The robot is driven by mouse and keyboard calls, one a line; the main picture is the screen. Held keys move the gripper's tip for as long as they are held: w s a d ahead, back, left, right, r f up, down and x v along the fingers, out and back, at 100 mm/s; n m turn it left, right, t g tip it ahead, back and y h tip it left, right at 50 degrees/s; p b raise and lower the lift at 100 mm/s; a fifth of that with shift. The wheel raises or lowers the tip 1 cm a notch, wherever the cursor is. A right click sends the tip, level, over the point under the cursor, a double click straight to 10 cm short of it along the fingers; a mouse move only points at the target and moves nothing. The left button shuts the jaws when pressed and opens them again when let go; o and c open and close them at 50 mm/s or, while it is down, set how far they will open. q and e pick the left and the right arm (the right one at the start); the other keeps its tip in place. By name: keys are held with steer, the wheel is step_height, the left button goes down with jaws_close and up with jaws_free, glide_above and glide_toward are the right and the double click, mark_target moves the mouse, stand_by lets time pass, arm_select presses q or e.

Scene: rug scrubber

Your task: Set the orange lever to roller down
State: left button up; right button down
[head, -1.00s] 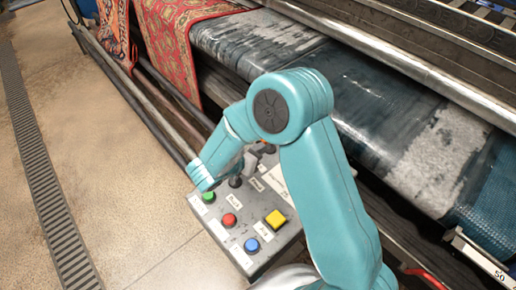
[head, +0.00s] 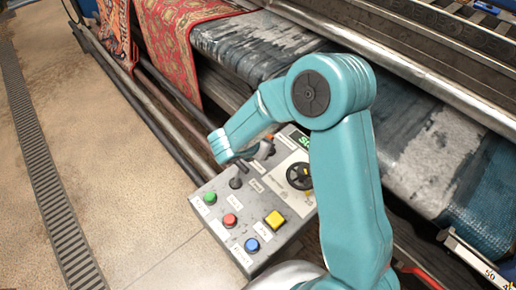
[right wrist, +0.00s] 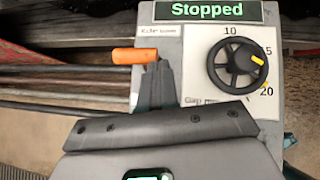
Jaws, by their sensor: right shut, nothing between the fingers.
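The orange lever (right wrist: 134,56) shows in the right wrist view, its handle lying roughly level and pointing left from the panel's upper left. A label sits just above it, too blurred to read fully. My right gripper (right wrist: 156,75) is shut and empty, its fingertips right at the handle's right end. I cannot tell whether they touch it. In the head view the right gripper (head: 258,152) is over the control panel (head: 215,180), with a bit of orange beside it. My left gripper is out of view.
A black dial (right wrist: 237,65) sits right of the lever, under a green "Stopped" display (right wrist: 208,10). Green (head: 210,198), red (head: 230,220), blue (head: 252,244) and yellow (head: 275,219) buttons and a black knob (head: 236,183) fill the near panel. A red rug (head: 185,45) hangs behind.

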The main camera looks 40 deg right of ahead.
steer(key=d+y+p, duration=0.1)
steer(key=d+r+y+p, duration=0.1)
steer(key=d, duration=0.1)
steer(key=shift+w+d+r+g+y, duration=0.1)
steer(key=shift+d+r+g+y, duration=0.1)
steer(key=shift+g+y, duration=0.15)
steer(key=shift+w+d+f+b, duration=0.1)
steer(key=shift+w+d+b, duration=0.1)
steer(key=shift+d, duration=1)
steer(key=shift+w+d+f+b, duration=0.1)
steer(key=shift+d+b, duration=0.05)
steer(key=shift+d, duration=1.1)
